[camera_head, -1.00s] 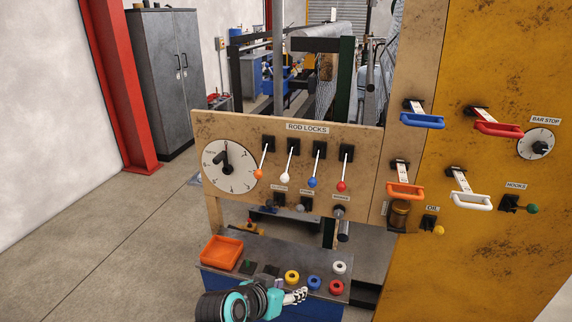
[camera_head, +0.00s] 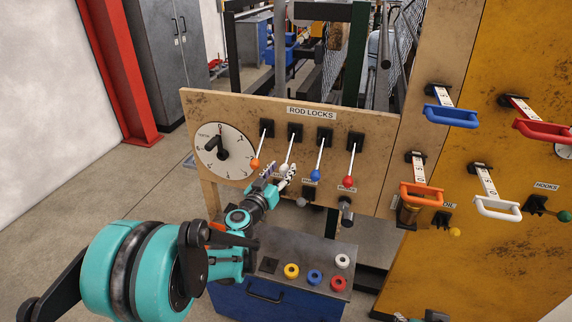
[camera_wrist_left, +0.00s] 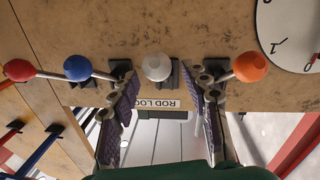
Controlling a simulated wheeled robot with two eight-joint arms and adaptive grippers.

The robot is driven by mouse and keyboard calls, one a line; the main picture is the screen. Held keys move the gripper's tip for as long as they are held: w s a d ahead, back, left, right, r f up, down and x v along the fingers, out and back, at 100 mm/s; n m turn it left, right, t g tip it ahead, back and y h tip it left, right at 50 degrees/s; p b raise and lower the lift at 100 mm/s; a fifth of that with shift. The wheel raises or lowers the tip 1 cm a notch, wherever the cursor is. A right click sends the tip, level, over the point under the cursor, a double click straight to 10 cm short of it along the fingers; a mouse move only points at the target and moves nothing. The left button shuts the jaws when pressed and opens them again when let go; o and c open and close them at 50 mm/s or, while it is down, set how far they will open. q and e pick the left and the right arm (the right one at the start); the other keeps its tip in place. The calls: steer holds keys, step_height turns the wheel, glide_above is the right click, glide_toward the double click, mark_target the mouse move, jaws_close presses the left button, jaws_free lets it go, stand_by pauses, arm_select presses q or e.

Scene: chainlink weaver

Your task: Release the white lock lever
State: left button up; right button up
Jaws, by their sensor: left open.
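The white lock lever (camera_head: 287,155) hangs on the ROD LOCKS panel (camera_head: 240,108), second from the left, with its round white knob low. My left gripper (camera_head: 279,175) is raised to the panel at that knob. In the left wrist view the white knob (camera_wrist_left: 157,67) shows in the gap between the two spread fingers, with room on both sides. The fingers are open and do not visibly touch it. The knob's depth relative to the fingertips is hard to tell.
The orange lever (camera_head: 256,160) is close on the left; the blue (camera_head: 316,172) and red (camera_head: 349,180) levers are on the right. A dial (camera_head: 224,155) is at the panel's left. Below stands a bench (camera_head: 325,250) with coloured rings. Coloured handles (camera_head: 450,117) project on the right.

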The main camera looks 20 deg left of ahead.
mark_target(289, 153)
arm_select(q)
steer(key=shift+w+d+b, duration=0.15)
steer(key=shift+w+b, duration=0.05)
steer(key=shift+w, duration=0.75)
steer(key=shift+w+d+b, duration=0.1)
steer(key=shift+w+b, duration=0.05)
steer(key=shift+w, duration=0.75)
steer(key=shift+c, duration=0.4)
jaws_close()
